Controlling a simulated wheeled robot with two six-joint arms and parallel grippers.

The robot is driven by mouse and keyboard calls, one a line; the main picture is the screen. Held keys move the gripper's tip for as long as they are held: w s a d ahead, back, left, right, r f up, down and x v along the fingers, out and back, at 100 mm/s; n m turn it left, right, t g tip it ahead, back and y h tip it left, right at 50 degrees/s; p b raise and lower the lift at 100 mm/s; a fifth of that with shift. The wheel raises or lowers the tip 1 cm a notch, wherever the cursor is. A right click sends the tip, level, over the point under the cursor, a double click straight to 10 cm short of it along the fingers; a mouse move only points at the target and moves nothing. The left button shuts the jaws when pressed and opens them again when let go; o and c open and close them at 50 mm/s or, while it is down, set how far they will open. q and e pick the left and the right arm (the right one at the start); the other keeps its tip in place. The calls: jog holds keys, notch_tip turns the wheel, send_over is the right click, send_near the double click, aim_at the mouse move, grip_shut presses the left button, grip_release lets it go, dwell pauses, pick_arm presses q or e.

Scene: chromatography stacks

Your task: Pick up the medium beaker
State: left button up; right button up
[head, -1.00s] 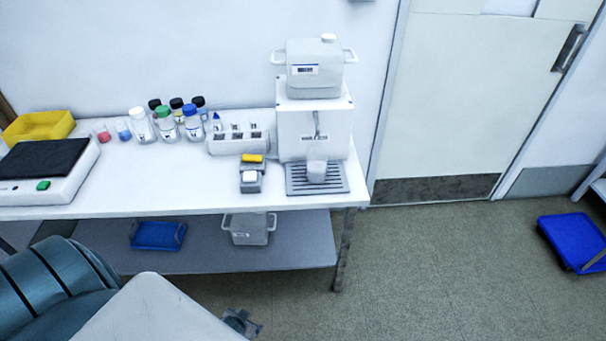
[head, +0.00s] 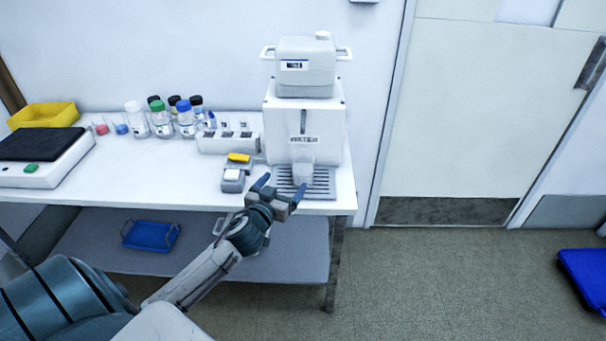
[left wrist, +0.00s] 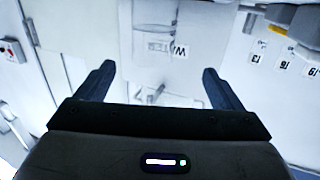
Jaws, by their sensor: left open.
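A clear beaker (head: 303,165) stands upright on the slatted drip tray (head: 321,183) in front of the white dispenser (head: 280,125). My left gripper (head: 282,187) is open and empty, its two fingers spread at the front edge of the tray, just short of the beaker. In the left wrist view the open fingers (left wrist: 158,72) face the dispenser front, and a faint clear outline, likely the beaker, shows between them. Two small beakers with red (head: 101,129) and blue (head: 121,128) contents stand far left. My right gripper is not in view.
Left of the tray are a small grey device with a yellow top (head: 239,158) and a white block rack (head: 228,141). Several capped bottles (head: 160,122) stand behind. A balance (head: 45,172) and yellow bin (head: 45,114) are at the left. A blue tray (head: 151,236) lies on the lower shelf.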

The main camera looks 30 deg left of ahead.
aim_at(298, 165)
pick_arm(q)
jog(key=shift+t+h, duration=0.3)
jog(key=shift+t, duration=0.1)
jog(key=w, duration=0.2)
jog(key=w+r+p, duration=0.1)
jog(key=w, duration=0.1)
jog(key=w+p, duration=0.1)
jog(key=w, duration=0.1)
jog(key=shift+a+r, duration=0.4)
jog(key=shift+w, duration=0.5)
jog(key=w, duration=0.1)
jog(key=w+p, duration=0.2)
jog(key=shift+w+a+f, duration=0.1)
jog(key=shift+w+f, duration=0.25)
jog(key=shift+w, duration=0.05)
jog(key=shift+w+f, duration=0.15)
jog(key=shift+w, duration=0.25)
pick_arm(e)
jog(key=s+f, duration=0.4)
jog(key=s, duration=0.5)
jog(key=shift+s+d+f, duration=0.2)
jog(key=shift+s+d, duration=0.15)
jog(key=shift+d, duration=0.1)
pick_arm(q)
jog(key=c, duration=1.2)
jog(key=shift+r, duration=0.25)
